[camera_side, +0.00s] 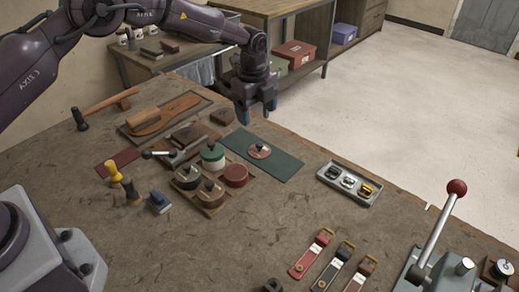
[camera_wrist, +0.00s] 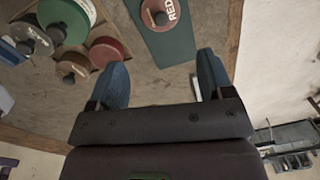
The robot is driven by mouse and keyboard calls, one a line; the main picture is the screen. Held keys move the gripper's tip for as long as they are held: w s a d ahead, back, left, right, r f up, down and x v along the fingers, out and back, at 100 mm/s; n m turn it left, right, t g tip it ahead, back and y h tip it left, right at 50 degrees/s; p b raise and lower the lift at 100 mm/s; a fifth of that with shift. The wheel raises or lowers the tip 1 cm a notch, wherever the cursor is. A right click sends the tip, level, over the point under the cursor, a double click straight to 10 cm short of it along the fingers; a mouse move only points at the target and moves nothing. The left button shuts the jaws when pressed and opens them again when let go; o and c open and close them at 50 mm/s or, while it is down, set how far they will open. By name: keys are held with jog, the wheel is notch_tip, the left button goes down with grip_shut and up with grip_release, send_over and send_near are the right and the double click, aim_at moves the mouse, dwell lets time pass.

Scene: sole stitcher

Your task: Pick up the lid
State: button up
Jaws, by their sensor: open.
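A round pinkish-red lid (camera_side: 258,151) with a dark knob lies on a dark green mat (camera_side: 280,168). In the wrist view the lid (camera_wrist: 159,14) is at the top edge, partly cut off, and bears the word RED. My gripper (camera_side: 256,111) is above the far side of the bench, beyond the lid. Its blue fingers (camera_wrist: 162,62) are open and empty, with the lid ahead of them and apart from them. A red round pot (camera_side: 235,174) with no knob showing stands in the wooden tray (camera_side: 213,211) left of the mat.
Several lidded pots, one green and white (camera_side: 213,158), crowd left of the lid. A grey buckle tray (camera_side: 349,183) lies to the right. Straps (camera_side: 312,254) and a lever machine (camera_side: 440,240) are in front. Bare bench lies between mat and straps.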

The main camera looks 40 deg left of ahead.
send_over(257, 147)
jog(key=f, duration=0.6)
jog(key=shift+w+f, duration=0.15)
jog(key=shift+w, duration=0.05)
jog(key=f, duration=0.4)
jog(key=shift+s+f, duration=0.15)
jog(key=shift+s, duration=0.15)
jog(key=shift+f, duration=0.5)
jog(key=c, duration=1)
